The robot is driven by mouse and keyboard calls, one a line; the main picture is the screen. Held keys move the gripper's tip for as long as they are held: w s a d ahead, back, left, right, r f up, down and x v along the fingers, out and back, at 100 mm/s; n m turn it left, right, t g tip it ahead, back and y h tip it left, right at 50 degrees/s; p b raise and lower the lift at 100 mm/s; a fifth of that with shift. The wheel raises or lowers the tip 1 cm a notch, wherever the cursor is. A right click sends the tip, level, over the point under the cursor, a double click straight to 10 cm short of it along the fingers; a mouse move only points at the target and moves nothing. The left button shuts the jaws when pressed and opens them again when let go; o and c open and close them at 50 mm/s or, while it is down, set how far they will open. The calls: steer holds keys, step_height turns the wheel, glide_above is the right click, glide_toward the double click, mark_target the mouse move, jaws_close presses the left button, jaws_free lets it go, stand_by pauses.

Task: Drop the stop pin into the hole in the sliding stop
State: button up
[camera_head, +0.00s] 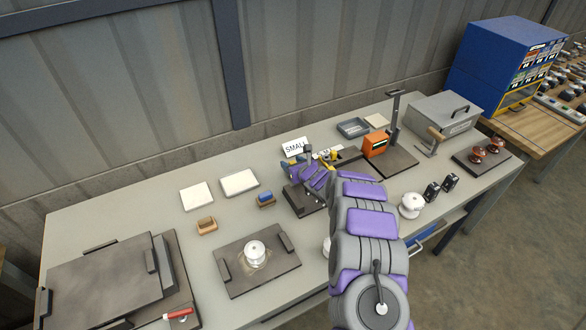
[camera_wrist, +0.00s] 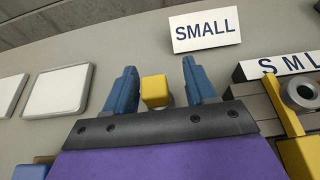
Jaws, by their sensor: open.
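My gripper (camera_wrist: 159,68) is open in the wrist view, with one blue finger on each side of a small yellow block (camera_wrist: 156,91). The block sits closer to the left finger, with a visible gap to the right one. It may be the head of the stop pin; anything below it is hidden. At the right edge, a grey ring with a dark hole (camera_wrist: 303,93) sits by a yellow part (camera_wrist: 300,155), beside a rail marked S M L; this looks like the sliding stop. In the head view my gripper (camera_head: 307,160) is low over the bench, partly hidden by my arm.
A "SMALL" card (camera_wrist: 206,30) stands just beyond the fingers. Two white pads (camera_head: 239,182) lie left. An orange box (camera_head: 374,145) and an upright post (camera_head: 394,115) stand right. A white insulator (camera_head: 255,252) sits on a dark plate in front.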

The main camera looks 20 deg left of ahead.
steer(key=shift+w+a+f, duration=0.15)
steer(key=shift+a+f, duration=0.1)
steer(key=shift+a, duration=0.4)
steer(key=shift+c, duration=0.5)
steer(key=shift+d, duration=0.25)
steer(key=c, duration=0.6)
steer(key=shift+a, duration=0.1)
jaws_close()
